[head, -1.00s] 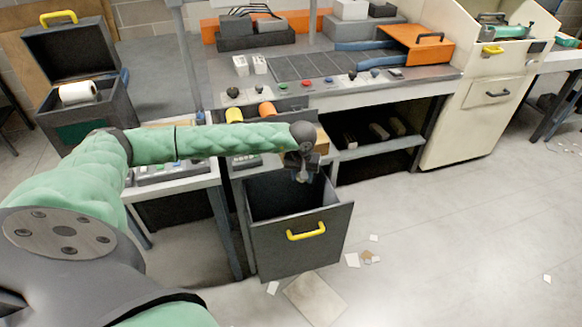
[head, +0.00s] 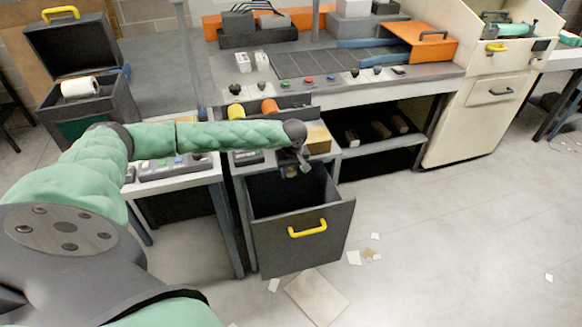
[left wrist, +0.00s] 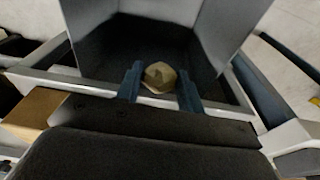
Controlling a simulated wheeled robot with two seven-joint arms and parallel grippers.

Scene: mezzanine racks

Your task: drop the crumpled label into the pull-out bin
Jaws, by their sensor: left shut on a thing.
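The crumpled label (left wrist: 160,76) is a small tan wad between the two dark fingers of my left gripper (left wrist: 161,86) in the left wrist view. My left gripper (head: 291,173) is shut on it and points down over the rear part of the pull-out bin's opening. In the head view the wad is too small to make out clearly. The pull-out bin (head: 278,242) is grey, pulled open, with a yellow handle (head: 307,229) on its front. Its dark interior shows beyond the fingers in the left wrist view (left wrist: 135,42). My right gripper is not in view.
A tan box (head: 319,141) stands just behind the bin, close to my gripper. The workbench (head: 345,95) rises behind, with open shelves (head: 385,143) at right. A flat sheet (head: 316,297) and paper scraps (head: 354,258) lie on the floor; the floor at right is mostly clear.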

